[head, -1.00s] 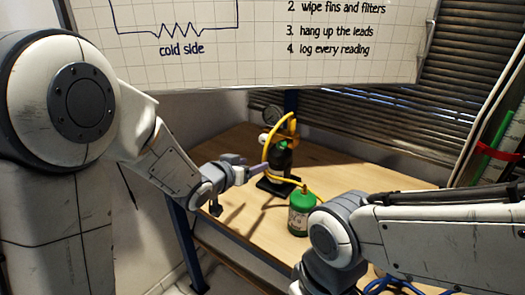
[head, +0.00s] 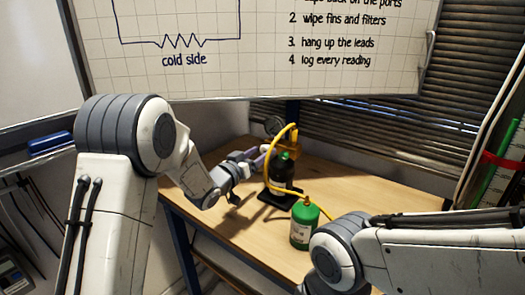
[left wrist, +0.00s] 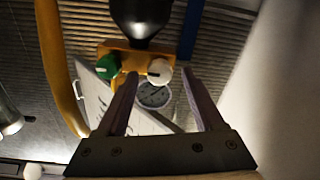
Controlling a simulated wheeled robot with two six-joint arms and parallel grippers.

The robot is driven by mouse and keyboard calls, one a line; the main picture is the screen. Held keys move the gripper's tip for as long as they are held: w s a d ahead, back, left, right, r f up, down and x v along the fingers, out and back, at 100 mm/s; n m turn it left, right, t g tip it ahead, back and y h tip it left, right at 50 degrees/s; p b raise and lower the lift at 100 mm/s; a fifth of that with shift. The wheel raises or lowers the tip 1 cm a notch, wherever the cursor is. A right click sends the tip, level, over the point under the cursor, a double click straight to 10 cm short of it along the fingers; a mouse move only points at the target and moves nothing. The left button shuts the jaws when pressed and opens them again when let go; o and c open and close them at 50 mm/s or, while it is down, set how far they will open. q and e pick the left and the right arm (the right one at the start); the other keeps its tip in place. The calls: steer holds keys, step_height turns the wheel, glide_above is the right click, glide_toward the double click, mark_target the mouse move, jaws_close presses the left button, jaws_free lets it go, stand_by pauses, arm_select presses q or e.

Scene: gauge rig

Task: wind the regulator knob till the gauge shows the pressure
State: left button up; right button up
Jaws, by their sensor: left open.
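The left wrist view shows a yellow regulator body (left wrist: 135,58) with a green knob (left wrist: 107,67) and a white knob (left wrist: 160,70). Which one is the regulator knob is not labelled. The round gauge (left wrist: 153,95) shows between my fingers; its reading is too small to tell. My left gripper (left wrist: 160,74) is open and empty, with the white knob in line between its fingertips; I cannot tell how far off. In the head view my left gripper (head: 264,152) is beside the gauge rig, below the gauge (head: 273,126), and hides the knobs. My right gripper is out of view.
A black bottle (head: 282,174) stands on a dark base on the wooden table (head: 345,180). A yellow hose (head: 276,150) arches over it, and another runs to a green canister (head: 304,224) in front. Blinds and a whiteboard (head: 260,50) are behind. The table's right part is clear.

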arm_select(q)
steer(key=shift+w+d, duration=0.35)
steer(key=shift+w, duration=0.25)
jaws_close()
steer(key=shift+f+m+b, duration=0.2)
steer(key=shift+m+b, duration=1.4)
steer(key=shift+b, duration=0.25)
steer(key=m+b, duration=0.2)
steer(key=m, duration=0.1)
steer(key=shift+b, duration=0.35)
steer(key=shift+s+r+m+b, duration=0.1)
steer(key=shift+r+m+b, duration=0.05)
steer(key=shift+m+b, duration=0.65)
